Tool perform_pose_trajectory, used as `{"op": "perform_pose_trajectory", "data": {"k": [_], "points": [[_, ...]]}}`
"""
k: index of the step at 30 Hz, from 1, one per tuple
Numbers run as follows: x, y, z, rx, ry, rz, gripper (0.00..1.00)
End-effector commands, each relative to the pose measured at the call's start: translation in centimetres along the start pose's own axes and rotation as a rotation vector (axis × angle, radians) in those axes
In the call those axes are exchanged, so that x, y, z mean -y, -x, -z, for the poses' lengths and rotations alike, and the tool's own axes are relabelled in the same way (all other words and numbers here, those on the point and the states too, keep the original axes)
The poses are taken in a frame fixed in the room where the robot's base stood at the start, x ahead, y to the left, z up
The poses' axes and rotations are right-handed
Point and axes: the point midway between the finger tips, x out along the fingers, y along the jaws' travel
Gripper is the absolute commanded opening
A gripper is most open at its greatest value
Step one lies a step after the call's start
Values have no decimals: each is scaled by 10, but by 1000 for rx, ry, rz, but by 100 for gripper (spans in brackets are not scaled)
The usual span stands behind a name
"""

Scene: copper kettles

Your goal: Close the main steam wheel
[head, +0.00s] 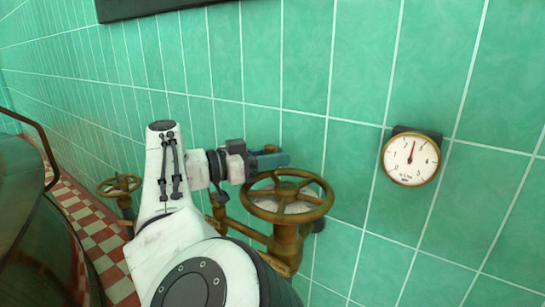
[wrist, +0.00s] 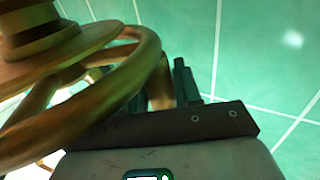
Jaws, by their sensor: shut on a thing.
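The large brass steam wheel (head: 288,217) sits on a brass valve and pipe in front of the green tiled wall. My gripper (head: 272,161) reaches it from the left, at the far side of its rim. One finger is mostly hidden behind the rim and spokes.
A round pressure gauge (head: 411,159) hangs on the wall at right, its needle near upright. A smaller brass wheel (head: 119,185) stands at left, behind my arm. A dark kettle (head: 30,235) is at far left, over a red and white checkered surface (head: 98,232).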

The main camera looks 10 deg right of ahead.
Motion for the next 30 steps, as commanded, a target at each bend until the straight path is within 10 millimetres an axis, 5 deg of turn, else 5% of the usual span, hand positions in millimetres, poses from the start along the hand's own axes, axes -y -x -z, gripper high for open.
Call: {"op": "perform_pose_trajectory", "data": {"k": [18, 19, 24, 30], "points": [[2, -1, 4, -6, -4, 10, 0], [2, -1, 4, -6, -4, 10, 35], [2, 0, 3, -4, -3, 7, 52], [1, 0, 2, -2, -1, 6, 52]]}}
